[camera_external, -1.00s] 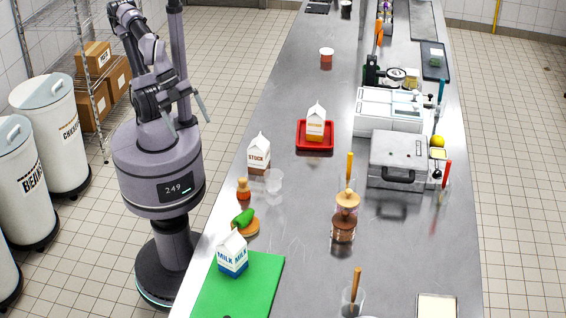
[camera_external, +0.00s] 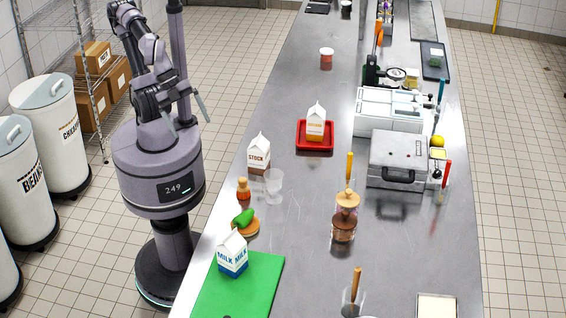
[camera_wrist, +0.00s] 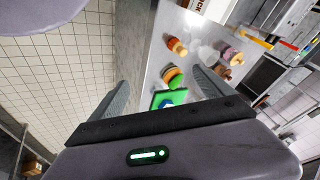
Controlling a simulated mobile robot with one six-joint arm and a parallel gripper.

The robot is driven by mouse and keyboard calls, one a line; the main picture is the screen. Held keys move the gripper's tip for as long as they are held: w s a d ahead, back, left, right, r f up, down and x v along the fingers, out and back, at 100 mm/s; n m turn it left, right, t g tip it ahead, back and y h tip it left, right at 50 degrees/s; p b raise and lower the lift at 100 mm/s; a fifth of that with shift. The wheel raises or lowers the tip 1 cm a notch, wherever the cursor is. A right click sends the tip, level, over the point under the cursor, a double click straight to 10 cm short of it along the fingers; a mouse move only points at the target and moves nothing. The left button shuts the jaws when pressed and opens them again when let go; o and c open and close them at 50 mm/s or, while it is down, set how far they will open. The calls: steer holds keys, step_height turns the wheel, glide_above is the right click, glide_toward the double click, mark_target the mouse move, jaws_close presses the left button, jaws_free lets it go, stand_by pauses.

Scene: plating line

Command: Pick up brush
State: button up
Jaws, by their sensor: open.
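I cannot tell for sure which thing is the brush. An orange-handled tool (camera_external: 349,167) stands upright behind the jars on the steel counter. A brown-handled tool (camera_external: 356,283) leans in a clear glass (camera_external: 348,303) at the front. A red-handled tool (camera_external: 447,172) and a blue-handled tool (camera_external: 441,92) stand at the counter's right side. Their lower ends are too small or hidden to make out. My gripper (camera_external: 186,103) is open and empty, left of the counter and apart from all of them. In the wrist view its fingers (camera_wrist: 160,80) are spread wide.
The counter (camera_external: 310,220) holds a green board (camera_external: 258,285) with a milk carton (camera_external: 232,254), a stock carton (camera_external: 259,154), a red tray (camera_external: 300,146) with a carton, and a grey press (camera_external: 398,152). Lidded bins (camera_external: 55,135) stand at left. The counter's middle is fairly clear.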

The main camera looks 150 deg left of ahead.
steer(key=c, duration=0.5)
steer(key=shift+r, duration=0.1)
steer(key=n+g+h+p, duration=0.2)
steer(key=n+g+p, duration=0.2)
steer(key=g+p, duration=0.3)
glide_above(243, 187)
steer(key=s+p, duration=0.1)
steer(key=s, duration=0.1)
step_height(243, 187, down, 4)
steer(key=t, duration=0.1)
steer(key=f+b, duration=0.1)
steer(key=f, duration=0.2)
steer(key=f+b, duration=0.1)
steer(key=f, duration=0.3)
steer(key=f+b, duration=0.2)
steer(key=f, duration=0.1)
steer(key=shift+w+a+f, duration=0.2)
steer(key=shift+a+f, duration=0.15)
steer(key=f+b, duration=0.1)
steer(key=f, duration=0.1)
steer(key=f+b, duration=0.1)
steer(key=f, duration=0.1)
steer(key=f+b, duration=0.1)
steer(key=f, duration=0.1)
steer(key=shift+w, duration=0.3)
steer(key=shift+r, duration=0.15)
